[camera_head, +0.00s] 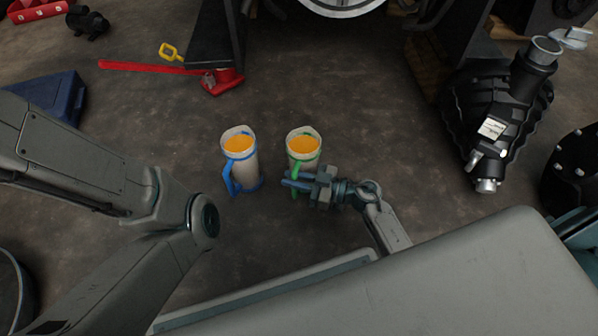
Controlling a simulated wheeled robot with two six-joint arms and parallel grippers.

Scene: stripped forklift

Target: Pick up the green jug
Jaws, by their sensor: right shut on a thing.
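The green jug (303,146) has a pale body with green trim and handle, and orange contents show at its top. It stands upright on the floor near the middle of the head view. My right gripper (296,180) is at the jug's near side, shut on its green handle. The fingers hide part of the handle and lower body. My left arm (110,190) comes in from the left; its gripper is out of view.
A similar jug with blue trim (243,172) stands just left of the green one, with a small gap. A black machine part (490,115) lies at the right. A red jack (222,80) and a blue box (56,97) are at the left. Dark floor between is clear.

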